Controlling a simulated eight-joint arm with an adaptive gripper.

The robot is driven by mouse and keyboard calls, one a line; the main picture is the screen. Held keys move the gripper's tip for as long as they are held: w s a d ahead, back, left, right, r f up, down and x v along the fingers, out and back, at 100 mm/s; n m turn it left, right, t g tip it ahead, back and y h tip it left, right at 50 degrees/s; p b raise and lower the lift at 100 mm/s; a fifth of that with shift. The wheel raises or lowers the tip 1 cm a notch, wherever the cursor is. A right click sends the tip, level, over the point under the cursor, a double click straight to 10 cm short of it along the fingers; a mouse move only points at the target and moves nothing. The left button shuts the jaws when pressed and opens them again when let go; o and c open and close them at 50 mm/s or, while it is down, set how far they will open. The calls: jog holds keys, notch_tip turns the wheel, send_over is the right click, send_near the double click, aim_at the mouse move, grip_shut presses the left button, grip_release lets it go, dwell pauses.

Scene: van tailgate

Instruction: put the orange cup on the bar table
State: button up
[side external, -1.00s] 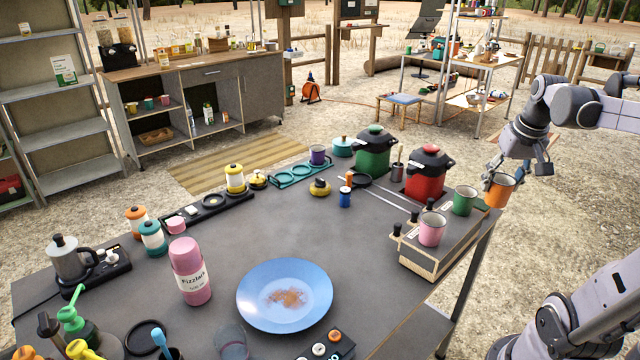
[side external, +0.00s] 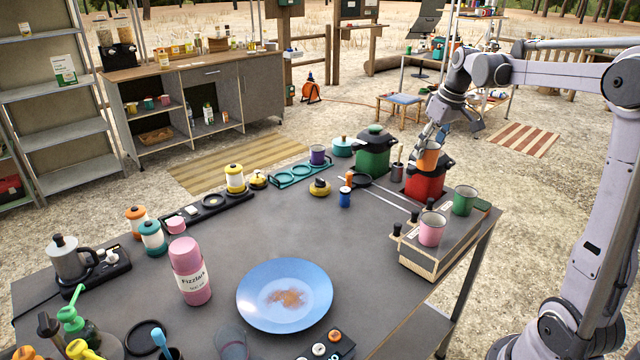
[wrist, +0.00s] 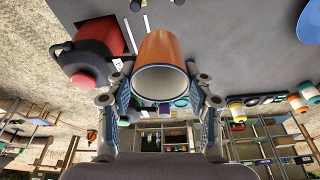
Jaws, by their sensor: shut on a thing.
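The orange cup (side external: 428,156) is held in my gripper (side external: 430,140), in the air in front of the red pot's dark lid in the side view. In the wrist view the orange cup (wrist: 160,48) sits between the two fingers of my gripper (wrist: 160,82), its pale open mouth facing the camera. The fingers are shut on its sides. A large dark grey table (side external: 230,225) lies below and to the left. I cannot tell for certain which surface is the bar table.
The red pot (side external: 424,186) and green pot (side external: 374,155) stand close by. A box holds a pink cup (side external: 432,229) and a green cup (side external: 464,200). A blue plate (side external: 285,295) and pink bottle (side external: 189,270) stand nearer. The grey table's middle has free room.

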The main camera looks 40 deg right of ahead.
jog(key=w+a+f+n+y, duration=0.1)
jog(key=w+a+f+n, duration=0.2)
jog(key=w+a, duration=0.35)
jog(key=w+a+f+n+y, duration=0.1)
jog(key=w+a+f+n, duration=0.2)
jog(key=w, duration=0.7)
jog(key=shift+n, duration=0.5)
jog(key=shift+w+a+f, duration=1.75)
jog(key=shift+a+f, duration=0.4)
jog(key=shift+a, duration=0.05)
jog(key=shift+w+a+f, duration=1.75)
jog(key=shift+a+f, duration=0.4)
jog(key=shift+a, duration=0.1)
jog(key=shift+w+a+f, duration=1.75)
jog(key=shift+a+f, duration=0.4)
jog(key=shift+a, duration=0.05)
jog(key=shift+f, duration=0.1)
jog(key=o, duration=1.2)
